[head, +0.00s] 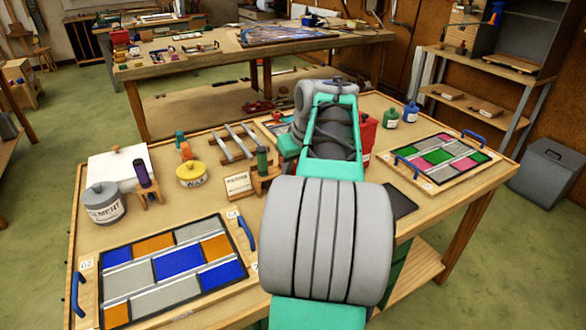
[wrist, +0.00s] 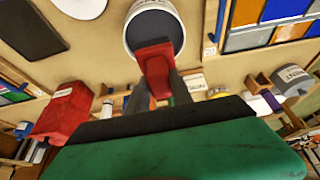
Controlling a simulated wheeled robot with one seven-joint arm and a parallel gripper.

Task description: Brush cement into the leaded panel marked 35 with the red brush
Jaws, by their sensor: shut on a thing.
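In the wrist view my gripper (wrist: 155,90) is shut on the red brush (wrist: 153,58). The brush is over a round white-rimmed dish (wrist: 131,25) with dark contents; I cannot tell whether its bristles touch them. In the head view my arm hides the gripper, brush and dish. A blue, orange and grey leaded panel (head: 178,262) lies at the front left and shows in the wrist view (wrist: 268,28). A pink, green and grey panel (head: 445,157) lies at the right. I cannot read a 35 on either. A grey cement pot (head: 103,205) stands at the left.
A purple-handled tool (head: 144,178) on a stand, a yellow wax tin (head: 192,175) and a small sign (head: 239,185) stand behind the left panel. A red can (head: 367,138) and green and blue bottles stand behind my arm. A dark mat (head: 399,201) lies right of it.

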